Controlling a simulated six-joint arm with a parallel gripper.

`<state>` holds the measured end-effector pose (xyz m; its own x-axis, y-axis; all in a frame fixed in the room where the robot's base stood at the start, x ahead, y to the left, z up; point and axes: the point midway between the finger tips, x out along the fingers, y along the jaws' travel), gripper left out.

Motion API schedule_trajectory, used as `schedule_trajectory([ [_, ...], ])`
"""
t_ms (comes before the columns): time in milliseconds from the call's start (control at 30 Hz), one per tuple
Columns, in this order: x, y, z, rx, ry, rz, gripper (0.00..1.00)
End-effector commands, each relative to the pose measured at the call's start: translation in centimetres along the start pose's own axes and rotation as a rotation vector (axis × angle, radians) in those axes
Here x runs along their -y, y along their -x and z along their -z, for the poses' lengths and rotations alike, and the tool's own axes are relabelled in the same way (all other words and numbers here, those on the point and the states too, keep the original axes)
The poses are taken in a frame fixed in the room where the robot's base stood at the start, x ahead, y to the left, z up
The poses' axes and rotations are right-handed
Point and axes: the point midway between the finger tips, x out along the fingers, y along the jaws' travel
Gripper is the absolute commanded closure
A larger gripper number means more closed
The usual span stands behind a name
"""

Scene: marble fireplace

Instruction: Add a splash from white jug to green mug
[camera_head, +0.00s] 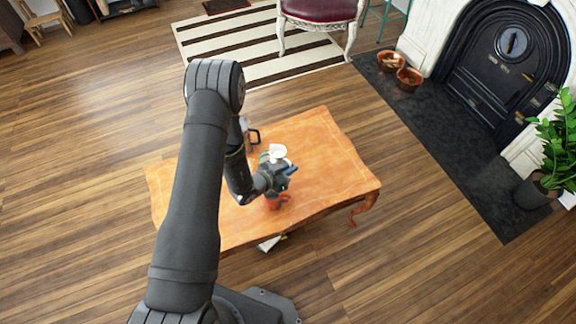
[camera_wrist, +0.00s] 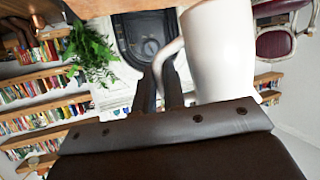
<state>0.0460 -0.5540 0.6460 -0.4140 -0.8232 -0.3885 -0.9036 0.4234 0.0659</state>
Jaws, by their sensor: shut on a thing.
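The white jug (camera_head: 277,151) is up at my gripper (camera_head: 288,170), above the orange-brown table. In the wrist view my gripper (camera_wrist: 163,82) has its two dark fingers close together on the handle of the white jug (camera_wrist: 222,50). The jug body fills the upper right there, and its contents are not visible. A small greenish patch (camera_head: 263,157) shows just left of the jug in the head view. It may be the green mug, but my gripper and the jug hide too much to be sure.
A red mug (camera_head: 274,202) stands on the wooden table (camera_head: 325,150), below my gripper in the picture. A grey vessel with a dark handle (camera_head: 253,136) is behind my wrist. The table's right side is clear. The fireplace (camera_head: 505,65) and a potted plant (camera_head: 555,150) are far right.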

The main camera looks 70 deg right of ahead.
Motion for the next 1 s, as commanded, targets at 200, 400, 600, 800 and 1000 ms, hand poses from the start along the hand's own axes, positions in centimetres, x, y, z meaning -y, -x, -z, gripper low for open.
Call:
schedule_trajectory([
  [200, -0.2, 0.7, 1.8, -0.003, 0.182, -0.076, 1.0],
  [400, 0.0, 1.0, 2.4, -0.001, 0.337, -0.14, 1.0],
  [600, 1.1, 0.5, 1.2, -0.003, 0.411, -0.171, 1.0],
  [800, 2.5, 0.7, 1.9, -0.003, 0.542, -0.227, 1.0],
  [1000, 2.3, 0.7, 1.9, -0.001, 0.55, -0.231, 1.0],
])
